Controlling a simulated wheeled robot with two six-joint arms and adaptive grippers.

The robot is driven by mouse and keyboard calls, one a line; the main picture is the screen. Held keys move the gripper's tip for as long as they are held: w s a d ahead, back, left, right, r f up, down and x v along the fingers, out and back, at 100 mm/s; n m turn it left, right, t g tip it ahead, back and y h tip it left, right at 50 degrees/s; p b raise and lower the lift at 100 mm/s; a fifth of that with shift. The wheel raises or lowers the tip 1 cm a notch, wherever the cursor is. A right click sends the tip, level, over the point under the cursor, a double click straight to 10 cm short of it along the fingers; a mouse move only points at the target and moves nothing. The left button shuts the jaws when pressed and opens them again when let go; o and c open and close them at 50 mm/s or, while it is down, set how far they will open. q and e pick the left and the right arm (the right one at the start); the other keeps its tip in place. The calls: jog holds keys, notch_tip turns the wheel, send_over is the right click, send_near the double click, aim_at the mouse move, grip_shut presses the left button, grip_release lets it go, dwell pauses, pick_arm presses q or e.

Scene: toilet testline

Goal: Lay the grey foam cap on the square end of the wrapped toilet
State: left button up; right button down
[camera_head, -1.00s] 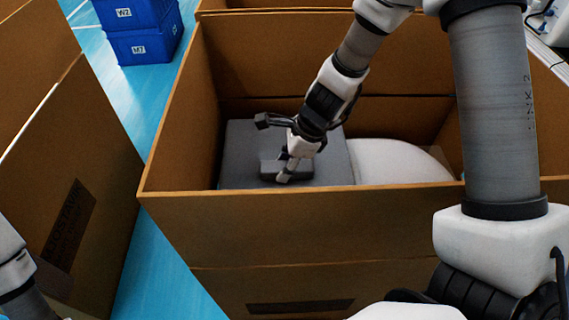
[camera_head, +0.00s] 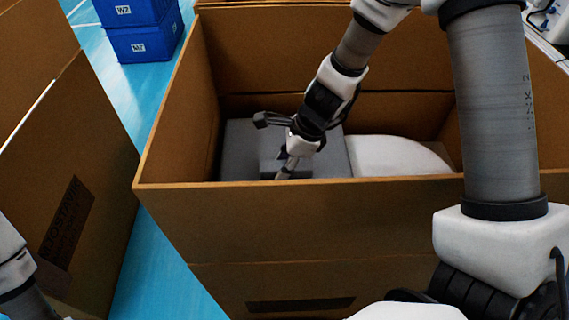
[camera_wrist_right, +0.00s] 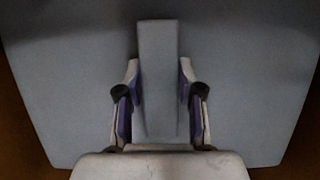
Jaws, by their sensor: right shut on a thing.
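The grey foam cap (camera_head: 240,150) lies inside the cardboard box, on the left of the white rounded end of the wrapped toilet (camera_head: 400,157). It looks roughly level; whether it rests fully on the square end is hidden. My right gripper (camera_head: 287,170) reaches down into the box and is shut on the cap's raised grip block. In the right wrist view the gripper's two fingers (camera_wrist_right: 159,105) close on both sides of that block, with the wide cap (camera_wrist_right: 70,100) spread below. Part of my left arm shows at the lower left, but its gripper does not.
The open cardboard box (camera_head: 330,222) has tall walls around the cap and toilet; its front wall hides their lower parts. Another cardboard box (camera_head: 75,190) stands at the left. Blue bins (camera_head: 140,30) stand on the blue floor at the back left.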

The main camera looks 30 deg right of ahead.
jog(key=shift+a+f, duration=0.1)
jog(key=c, duration=0.7)
grip_release()
jog(key=shift+o, duration=0.2)
jog(key=v, duration=1.2)
